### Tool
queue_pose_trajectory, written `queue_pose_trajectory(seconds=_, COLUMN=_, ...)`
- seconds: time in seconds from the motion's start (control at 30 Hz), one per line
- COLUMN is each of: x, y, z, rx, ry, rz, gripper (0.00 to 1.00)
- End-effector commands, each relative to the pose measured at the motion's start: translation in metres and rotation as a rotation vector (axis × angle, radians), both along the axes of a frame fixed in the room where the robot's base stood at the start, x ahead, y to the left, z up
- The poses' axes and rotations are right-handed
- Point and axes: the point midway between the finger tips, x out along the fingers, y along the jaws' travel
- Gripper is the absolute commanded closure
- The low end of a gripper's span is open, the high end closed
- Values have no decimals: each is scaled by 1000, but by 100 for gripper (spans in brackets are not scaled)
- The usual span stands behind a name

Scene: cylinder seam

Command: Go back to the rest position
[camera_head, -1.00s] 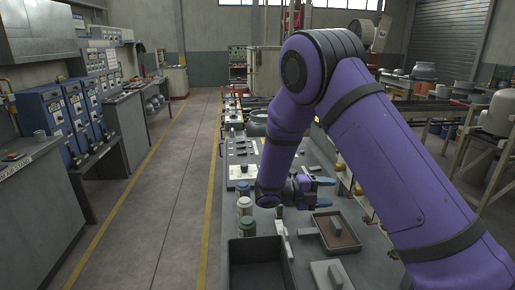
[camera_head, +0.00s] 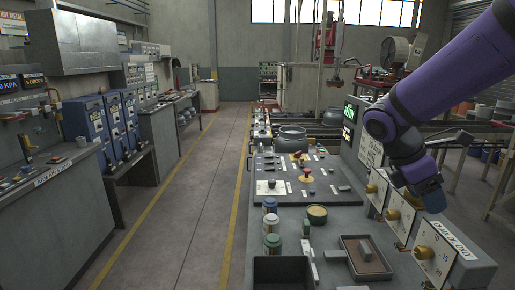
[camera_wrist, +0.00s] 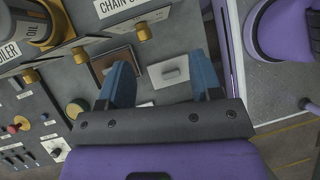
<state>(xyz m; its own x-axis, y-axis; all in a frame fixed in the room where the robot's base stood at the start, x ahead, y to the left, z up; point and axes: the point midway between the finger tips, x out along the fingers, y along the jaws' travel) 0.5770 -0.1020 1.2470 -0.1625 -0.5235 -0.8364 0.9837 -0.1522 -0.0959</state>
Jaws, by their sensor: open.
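My gripper (camera_head: 432,196) is at the right in the head view, above the right side of the grey console bench (camera_head: 335,235). The purple arm reaches in from the upper right. In the wrist view my gripper (camera_wrist: 165,82) shows two blue fingers spread well apart with nothing between them. Beyond the fingers lie a brown-bottomed tray (camera_wrist: 120,62) and a grey block with a handle (camera_wrist: 170,72), both apart from the fingers.
Jars (camera_head: 272,226) stand on the bench beside a dark open bin (camera_head: 282,270). Gauge panels with brass knobs (camera_head: 435,250) rise along the bench's right edge, close below my gripper. The floor aisle (camera_head: 185,205) at left is clear.

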Motion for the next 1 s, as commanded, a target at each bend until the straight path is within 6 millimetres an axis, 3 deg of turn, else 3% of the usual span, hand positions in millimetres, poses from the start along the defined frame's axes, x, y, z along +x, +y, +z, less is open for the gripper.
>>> queue_pose_trajectory(seconds=0.2, x=-42, y=3, z=25, rx=140, ry=-285, rz=-312, gripper=41)
queue_pose_trajectory(seconds=0.6, x=-111, y=19, z=57, rx=435, ry=-715, rz=-920, gripper=41)
queue_pose_trajectory(seconds=0.8, x=-136, y=28, z=66, rx=580, ry=-855, rz=-1186, gripper=41)
queue_pose_trajectory(seconds=1.0, x=-147, y=32, z=69, rx=654, ry=-910, rz=-1316, gripper=41)
